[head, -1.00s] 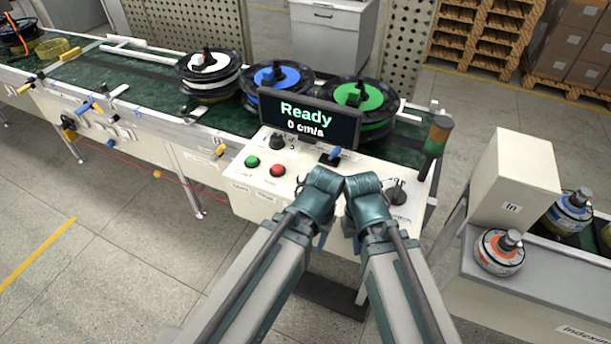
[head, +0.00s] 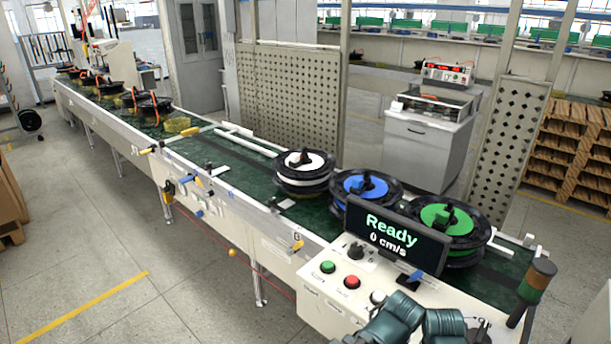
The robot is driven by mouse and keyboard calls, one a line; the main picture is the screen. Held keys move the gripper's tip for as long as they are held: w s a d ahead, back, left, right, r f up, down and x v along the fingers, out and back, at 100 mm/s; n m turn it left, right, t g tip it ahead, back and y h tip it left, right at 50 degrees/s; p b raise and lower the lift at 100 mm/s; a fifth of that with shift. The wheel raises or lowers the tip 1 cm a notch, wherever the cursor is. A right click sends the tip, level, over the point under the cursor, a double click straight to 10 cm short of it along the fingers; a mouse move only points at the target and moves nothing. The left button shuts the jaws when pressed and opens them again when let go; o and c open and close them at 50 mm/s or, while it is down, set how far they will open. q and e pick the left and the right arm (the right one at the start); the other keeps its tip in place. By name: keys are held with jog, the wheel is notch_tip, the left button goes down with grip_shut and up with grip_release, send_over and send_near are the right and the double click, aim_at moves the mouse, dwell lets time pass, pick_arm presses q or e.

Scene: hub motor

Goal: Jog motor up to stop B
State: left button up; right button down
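Hub motors sit on the green conveyor belt (head: 235,165): a white-topped one (head: 303,162), a blue-topped one (head: 364,188) and a green-topped one (head: 444,220) at the near end. More black motors (head: 150,107) stand at the far left end. The control panel (head: 318,300) has a green button (head: 327,267), a red button (head: 352,282) and a black knob (head: 356,252). Its display (head: 394,236) reads "Ready, 0 cm/s". My two arms show at the bottom edge over the panel; their fingertips are not clearly visible. I cannot make out a label for stop B.
A signal post (head: 535,285) stands at the panel's right corner. A perforated screen (head: 290,105) and a grey cabinet (head: 428,145) stand behind the belt. Wooden pallets (head: 565,150) are at the right. The floor left of the conveyor is mostly clear.

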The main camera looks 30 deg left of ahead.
pick_arm(q)
grip_shut()
dwell(0.3)
dwell(1.6)
